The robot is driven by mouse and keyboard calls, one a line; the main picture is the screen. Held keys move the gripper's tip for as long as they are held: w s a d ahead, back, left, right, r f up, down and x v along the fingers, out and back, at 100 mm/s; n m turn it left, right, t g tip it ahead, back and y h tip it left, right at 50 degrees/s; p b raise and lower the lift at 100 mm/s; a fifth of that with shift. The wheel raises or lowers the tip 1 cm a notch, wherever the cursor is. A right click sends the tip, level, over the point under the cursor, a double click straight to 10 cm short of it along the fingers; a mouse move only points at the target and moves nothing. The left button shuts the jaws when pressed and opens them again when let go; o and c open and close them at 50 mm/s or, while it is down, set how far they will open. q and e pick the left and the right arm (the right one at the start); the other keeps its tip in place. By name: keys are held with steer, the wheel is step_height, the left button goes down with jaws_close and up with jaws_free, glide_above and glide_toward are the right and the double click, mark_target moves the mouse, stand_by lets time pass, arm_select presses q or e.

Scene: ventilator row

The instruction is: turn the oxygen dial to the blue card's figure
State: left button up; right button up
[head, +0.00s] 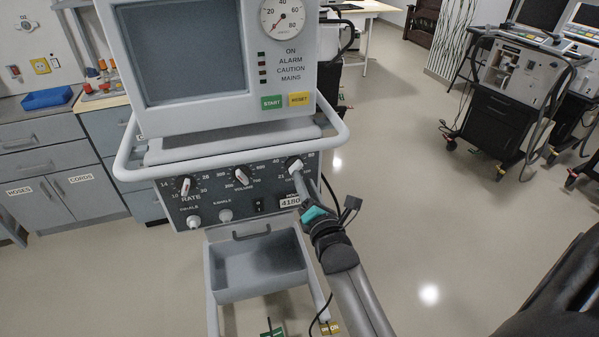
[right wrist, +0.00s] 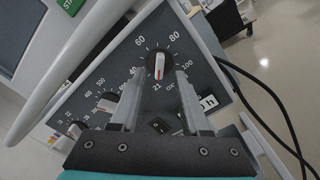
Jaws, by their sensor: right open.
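The oxygen dial is a round knob at the right end of the ventilator's dark control panel (head: 270,178). In the right wrist view the oxygen dial (right wrist: 160,62) has a pale grip with a red mark towards 21, on a scale running through 60 and 80 to 100. My right gripper (head: 298,176) reaches up to it from the lower right. In the right wrist view its two fingers (right wrist: 160,76) are open, with the knob between or just beyond the tips; contact is unclear. I see no blue card. My left gripper is not in view.
A pale rail (head: 342,138) curves around the ventilator above the panel. Rate (head: 185,186) and volume (head: 241,176) knobs sit to the left, and a black switch (right wrist: 158,124) lies below the dial. A grey tray (head: 212,275) hangs underneath.

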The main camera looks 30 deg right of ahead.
mark_target(299, 169)
steer(key=shift+b+x, duration=0.35)
steer(key=shift+x, duration=2.25)
jaws_close()
